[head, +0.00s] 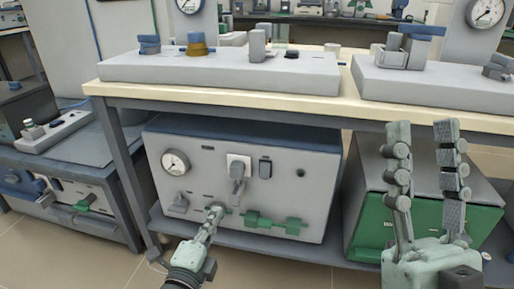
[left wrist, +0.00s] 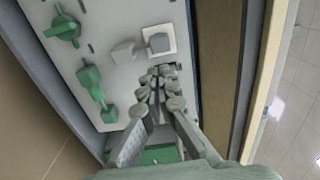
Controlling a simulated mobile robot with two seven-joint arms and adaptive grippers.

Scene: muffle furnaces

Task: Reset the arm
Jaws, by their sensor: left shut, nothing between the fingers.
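My left gripper (head: 214,211) is shut and empty, in front of the lower panel of the grey furnace (head: 310,180) on the shelf under the table. In the left wrist view its fingertips (left wrist: 159,74) meet close to the panel, just below a grey switch in a white plate (left wrist: 160,41). I cannot tell whether they touch the panel. My right gripper (head: 422,130) stands upright in the right foreground with its two fingers apart, open and empty.
The furnace panel carries a round gauge (head: 175,162), grey knobs and green handles (head: 270,222). A green-fronted furnace (head: 400,215) stands behind my right gripper. The pale table top (head: 345,103) overhangs both. Another bench (head: 80,150) stands left; tiled floor (head: 60,235) lies clear at lower left.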

